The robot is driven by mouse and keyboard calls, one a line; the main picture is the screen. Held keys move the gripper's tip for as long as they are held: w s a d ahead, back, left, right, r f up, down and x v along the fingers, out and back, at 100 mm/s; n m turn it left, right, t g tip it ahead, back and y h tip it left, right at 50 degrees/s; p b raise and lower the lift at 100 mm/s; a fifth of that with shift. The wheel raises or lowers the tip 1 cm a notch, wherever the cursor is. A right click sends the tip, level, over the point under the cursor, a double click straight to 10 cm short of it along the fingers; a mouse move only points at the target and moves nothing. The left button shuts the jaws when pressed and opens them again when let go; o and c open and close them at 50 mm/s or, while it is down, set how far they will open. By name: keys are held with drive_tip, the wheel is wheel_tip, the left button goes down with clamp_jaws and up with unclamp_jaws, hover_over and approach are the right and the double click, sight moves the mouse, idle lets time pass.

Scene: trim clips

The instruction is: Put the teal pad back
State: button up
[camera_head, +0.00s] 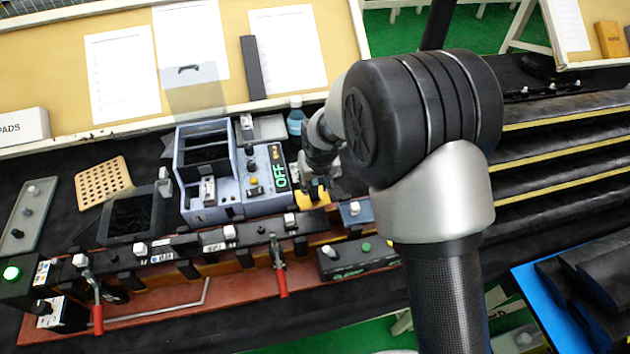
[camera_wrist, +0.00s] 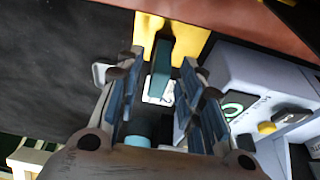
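The teal pad (camera_wrist: 161,68) shows in the wrist view as a dark teal block between my fingertips, against a yellow holder (camera_wrist: 148,27). My gripper (camera_wrist: 163,62) is open, with a finger on each side of the pad and what looks like a small gap at both sides. I cannot tell whether the pad rests in the holder or stands in front of it. In the head view my gripper (camera_head: 318,185) is low over the yellow holder (camera_head: 305,196), right of the grey-blue OFF unit (camera_head: 255,180). The pad itself is hidden there.
A blue-capped bottle (camera_head: 296,118) stands behind my gripper. A rail fixture (camera_head: 190,262) with red-handled clamps runs along the front, with a green-button box (camera_head: 357,257) beside it. A perforated tan board (camera_head: 103,182) lies left. Dark table surface lies beside the holder in the wrist view.

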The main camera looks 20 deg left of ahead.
drive_tip(key=p+v, duration=0.3)
drive_tip(key=v, duration=0.9)
drive_tip(key=shift+r, duration=0.2)
